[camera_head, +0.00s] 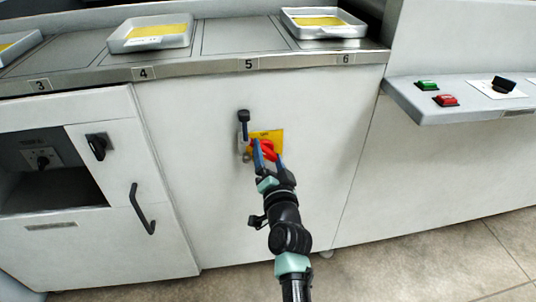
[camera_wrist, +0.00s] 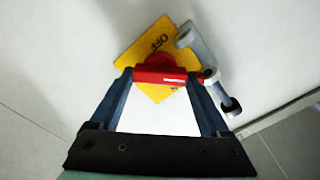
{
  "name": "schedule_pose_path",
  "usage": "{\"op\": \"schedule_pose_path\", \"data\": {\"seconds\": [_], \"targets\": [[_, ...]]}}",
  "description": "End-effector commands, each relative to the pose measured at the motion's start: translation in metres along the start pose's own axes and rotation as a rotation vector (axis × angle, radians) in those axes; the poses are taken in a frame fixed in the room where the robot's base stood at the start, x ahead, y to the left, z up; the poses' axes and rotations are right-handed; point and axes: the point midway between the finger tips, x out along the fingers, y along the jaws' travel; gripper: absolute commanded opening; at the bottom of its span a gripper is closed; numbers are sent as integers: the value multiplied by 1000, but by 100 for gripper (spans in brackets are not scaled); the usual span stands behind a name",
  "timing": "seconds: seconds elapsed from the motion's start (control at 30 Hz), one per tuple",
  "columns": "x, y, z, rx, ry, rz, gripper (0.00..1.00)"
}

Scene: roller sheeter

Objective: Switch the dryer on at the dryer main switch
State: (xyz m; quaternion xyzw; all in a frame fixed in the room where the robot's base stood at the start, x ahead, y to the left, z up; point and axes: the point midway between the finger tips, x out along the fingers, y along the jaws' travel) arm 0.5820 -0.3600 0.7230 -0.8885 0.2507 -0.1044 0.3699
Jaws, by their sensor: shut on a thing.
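The dryer main switch has a red handle (camera_head: 269,149) on a yellow plate (camera_head: 275,136), set on the white cabinet front below place 5. In the wrist view the red handle (camera_wrist: 160,74) lies across between the fingertips, and the yellow plate (camera_wrist: 140,44) appears tilted, with partly readable dark lettering like "OFF" near its upper part. My gripper (camera_head: 266,153) is shut on the red handle, with a blue finger at each end of it; it also shows in the wrist view (camera_wrist: 161,78). The fingers hide part of the handle and plate.
A grey fitting with a black knob (camera_head: 243,116) sits close beside the plate. A black rotary knob (camera_head: 97,146) and a door handle (camera_head: 142,208) are at left. A shelf (camera_head: 437,108) with green and red buttons is at right. Trays stand on the counter.

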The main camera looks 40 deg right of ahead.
Motion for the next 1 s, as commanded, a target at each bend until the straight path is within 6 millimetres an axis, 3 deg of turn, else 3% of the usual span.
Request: {"op": "schedule_pose_path", "data": {"seconds": [0.6, 1.0], "targets": [[0, 2, 2, 558, -2, 2, 24], [0, 4, 2, 759, -2, 2, 24]]}}
